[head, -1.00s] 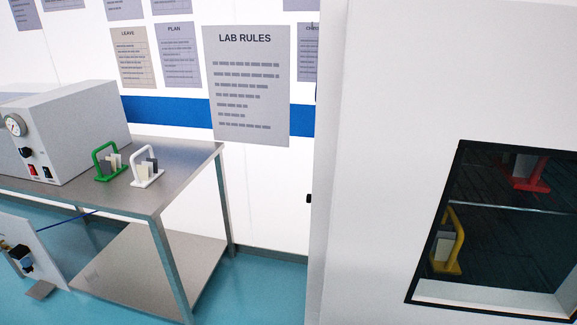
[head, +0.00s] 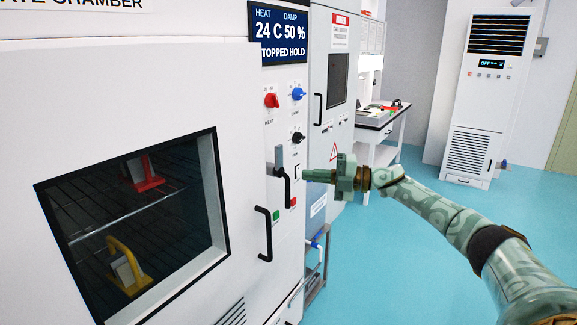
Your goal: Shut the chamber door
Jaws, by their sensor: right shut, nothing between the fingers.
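The chamber door (head: 150,95) is the large white panel with a dark window (head: 150,230) at the left of the head view. I cannot tell whether it sits flush or stands slightly ajar. A black bar handle (head: 264,234) is near its right edge. A dark lever latch (head: 282,172) is on the strip to the right of the door. My right gripper (head: 306,175) is shut and empty, its fingertips pointing left, just right of the latch. I cannot tell whether they touch it. My left gripper is not in view.
Through the window, a red-handled holder (head: 145,178) and a yellow-handled holder (head: 127,268) stand on wire shelves. Red, blue and black knobs are above the latch. A grey cabinet (head: 334,120) stands behind. The blue floor (head: 400,270) is clear to the right.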

